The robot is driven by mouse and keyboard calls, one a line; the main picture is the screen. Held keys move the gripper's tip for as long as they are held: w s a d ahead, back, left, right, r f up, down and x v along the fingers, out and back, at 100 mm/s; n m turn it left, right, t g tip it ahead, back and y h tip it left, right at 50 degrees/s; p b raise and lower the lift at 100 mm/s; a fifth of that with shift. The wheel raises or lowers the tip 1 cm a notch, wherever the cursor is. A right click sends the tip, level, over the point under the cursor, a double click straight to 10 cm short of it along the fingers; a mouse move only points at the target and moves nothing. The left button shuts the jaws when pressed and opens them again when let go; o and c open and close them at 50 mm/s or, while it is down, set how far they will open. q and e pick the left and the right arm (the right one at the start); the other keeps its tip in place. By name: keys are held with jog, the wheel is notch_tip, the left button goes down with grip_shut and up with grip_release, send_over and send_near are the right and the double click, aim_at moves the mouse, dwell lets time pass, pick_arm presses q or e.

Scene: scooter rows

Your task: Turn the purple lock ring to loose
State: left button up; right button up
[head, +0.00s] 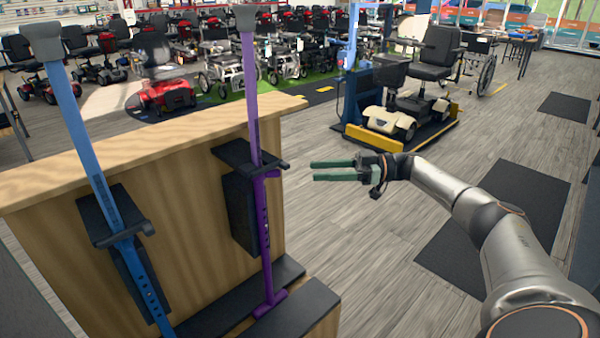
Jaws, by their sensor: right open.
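A purple upright pole (253,110) with a dark top stands against the wooden panel. A dark bracket (245,158) crosses it partway up. The purple lock ring (266,174) appears as a small collar with a short tab sticking out right, just below this bracket. I cannot tell from here whether it is tight or loose. My right gripper (312,171) comes in from the right. Its two green fingers are parallel, point left at about the ring's height in the picture, and are open and empty. A visible gap lies between fingertips and tab. My left gripper is out of view.
A blue pole (88,140) stands left of the purple one, with its own dark bracket (120,232). The wooden panel (190,175) is behind both, with a dark ledge (308,303) at its foot. Open floor (370,240) lies right of the panel; scooters stand farther back.

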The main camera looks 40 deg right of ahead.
jog(key=v, duration=0.4)
dwell(0.3)
